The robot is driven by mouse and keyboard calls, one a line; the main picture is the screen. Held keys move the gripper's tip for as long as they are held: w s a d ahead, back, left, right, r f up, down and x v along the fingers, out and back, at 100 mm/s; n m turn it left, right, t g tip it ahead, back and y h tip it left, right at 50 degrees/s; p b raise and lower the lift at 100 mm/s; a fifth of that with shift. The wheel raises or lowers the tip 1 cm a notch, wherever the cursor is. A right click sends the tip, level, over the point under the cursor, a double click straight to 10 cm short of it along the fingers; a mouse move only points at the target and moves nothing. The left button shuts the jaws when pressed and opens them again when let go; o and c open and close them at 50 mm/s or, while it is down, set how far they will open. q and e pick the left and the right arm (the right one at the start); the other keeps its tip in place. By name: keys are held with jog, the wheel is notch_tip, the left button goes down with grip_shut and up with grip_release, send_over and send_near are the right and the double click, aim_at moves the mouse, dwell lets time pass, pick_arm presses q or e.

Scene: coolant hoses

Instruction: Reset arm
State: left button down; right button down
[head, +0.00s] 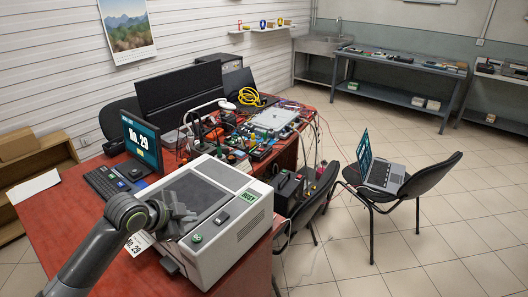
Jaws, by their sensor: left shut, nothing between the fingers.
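My left arm comes in from the lower left. Its gripper (182,214) is shut and empty, over the front left part of a light grey box-shaped machine (232,240) on the red desk. The machine has a dark top panel (196,192), a green "BUSY" label (250,196) and a round green button (196,238). A white tag (139,243) reading "No. 29" shows beside my wrist, partly covered by it. I cannot tell whether the gripper touches the machine. My right gripper is out of view.
A small screen (142,140) reading "No. 29" and a keyboard (104,182) stand behind my arm. Cluttered electronics and a yellow cable (250,97) fill the desk's far end. A chair (432,178) holds a laptop (385,174). Floor (400,255) at right is clear.

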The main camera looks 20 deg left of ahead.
pick_arm(q)
jog(key=s+d+f+n+g+y, duration=0.15)
jog(key=s+f+n, duration=0.25)
jog(key=s, duration=0.6)
jog(key=s+d+f+n+g+y, duration=0.1)
jog(key=s+f+n+g, duration=0.1)
jog(key=s+f+n, duration=0.5)
jog(key=s+d+f+n+g+y, duration=0.1)
jog(key=s+f+n+g+y, duration=0.1)
jog(key=s, duration=1)
notch_tip(320, 180, down, 27)
jog(key=a+b, duration=0.2)
jog(key=b, duration=0.1)
jog(key=s+d+f+g+b, duration=0.1)
jog(key=s+f+g, duration=0.1)
jog(key=s+f, duration=1.3)
notch_tip(320, 180, down, 4)
jog(key=shift+d+r+h+b, duration=0.15)
jog(key=shift+h+b, duration=0.25)
jog(key=shift+h, duration=0.05)
dwell(1.5)
